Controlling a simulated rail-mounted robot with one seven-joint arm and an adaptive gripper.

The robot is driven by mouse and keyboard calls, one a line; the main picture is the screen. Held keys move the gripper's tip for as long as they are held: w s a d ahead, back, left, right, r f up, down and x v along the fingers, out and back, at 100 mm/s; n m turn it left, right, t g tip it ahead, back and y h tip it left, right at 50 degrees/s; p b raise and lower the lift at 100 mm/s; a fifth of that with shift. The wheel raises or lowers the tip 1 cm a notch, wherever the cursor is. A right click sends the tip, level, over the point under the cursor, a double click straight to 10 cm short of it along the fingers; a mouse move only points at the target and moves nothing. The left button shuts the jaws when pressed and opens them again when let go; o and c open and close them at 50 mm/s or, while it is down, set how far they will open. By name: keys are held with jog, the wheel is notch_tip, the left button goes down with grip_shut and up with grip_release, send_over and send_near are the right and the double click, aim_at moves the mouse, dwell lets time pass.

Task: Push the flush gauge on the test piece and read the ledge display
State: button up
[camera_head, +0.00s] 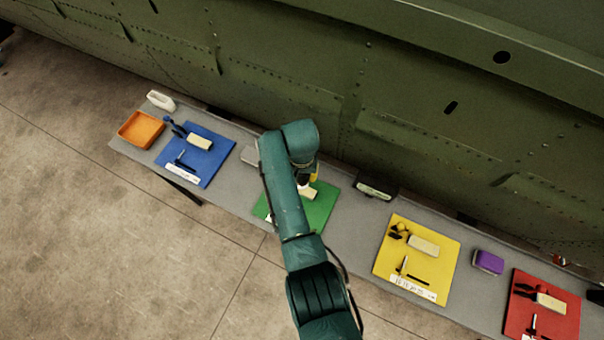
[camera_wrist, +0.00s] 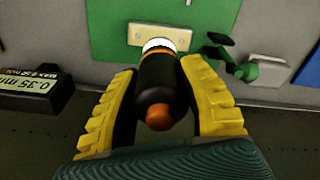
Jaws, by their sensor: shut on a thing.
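My gripper (camera_wrist: 158,75), with yellow ribbed fingers, is shut on the flush gauge (camera_wrist: 157,82), a black cylinder with an orange end and a white collar. The gauge's far end is at the cream test piece (camera_wrist: 136,36) on the green mat (camera_wrist: 108,40); I cannot tell whether they touch. In the head view my arm partly hides the gripper (camera_head: 310,178) above the green mat (camera_head: 322,208) and test piece (camera_head: 308,194). The black ledge display (camera_head: 375,189) stands right of the mat. In the wrist view the display (camera_wrist: 30,90) reads "0.35 mm", with "MAX 0.5" partly legible above.
A pale grey block (camera_wrist: 268,70) and a black-and-green tool (camera_wrist: 240,67) lie beside the green mat. Blue (camera_head: 213,165), yellow (camera_head: 440,258) and red (camera_head: 520,318) mats hold tools along the bench. An orange tray (camera_head: 140,130) sits at left. The green fuselage (camera_head: 290,75) rises behind.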

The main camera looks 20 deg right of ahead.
jog(key=shift+r+p, duration=0.5)
jog(key=shift+r, duration=0.4)
jog(key=shift+f, duration=0.15)
